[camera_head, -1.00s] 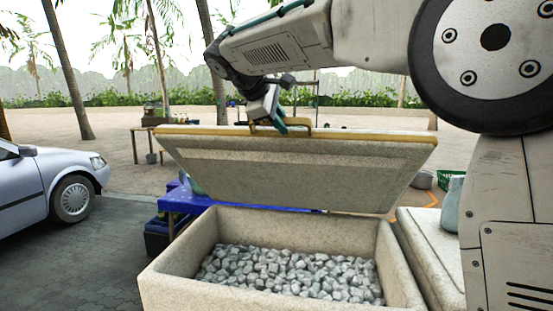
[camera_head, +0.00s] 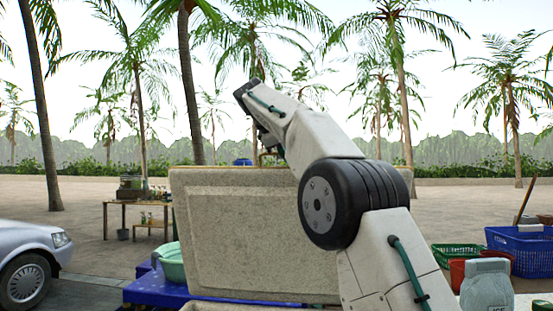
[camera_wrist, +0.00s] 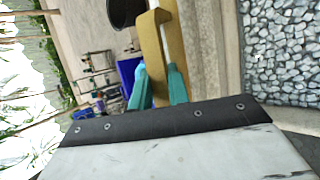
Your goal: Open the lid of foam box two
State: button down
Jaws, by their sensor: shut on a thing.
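The speckled foam lid (camera_head: 240,228) stands nearly upright in the head view, its recessed inner face toward me. A yellow handle (camera_wrist: 152,58) sits on the lid's top edge. My gripper (camera_wrist: 160,78) has its teal fingers shut on this handle in the wrist view. In the head view the fingers are mostly hidden behind my arm and the lid's top edge. Only a thin strip of the foam box's rim (camera_head: 240,307) shows at the bottom of the head view. Grey ice-like lumps (camera_wrist: 285,50) fill the box in the wrist view.
A silver car (camera_head: 33,262) is at far left. An ice bag (camera_head: 487,285), a green basket (camera_head: 457,257) and a blue crate (camera_head: 518,248) are at right. Open sand lies beyond.

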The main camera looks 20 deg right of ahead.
jog(key=shift+w+d+r, duration=0.1)
jog(key=shift+w+d, duration=0.25)
jog(key=shift+w, duration=0.5)
jog(key=c, duration=1.3)
grip_release()
jog(key=shift+c, duration=0.2)
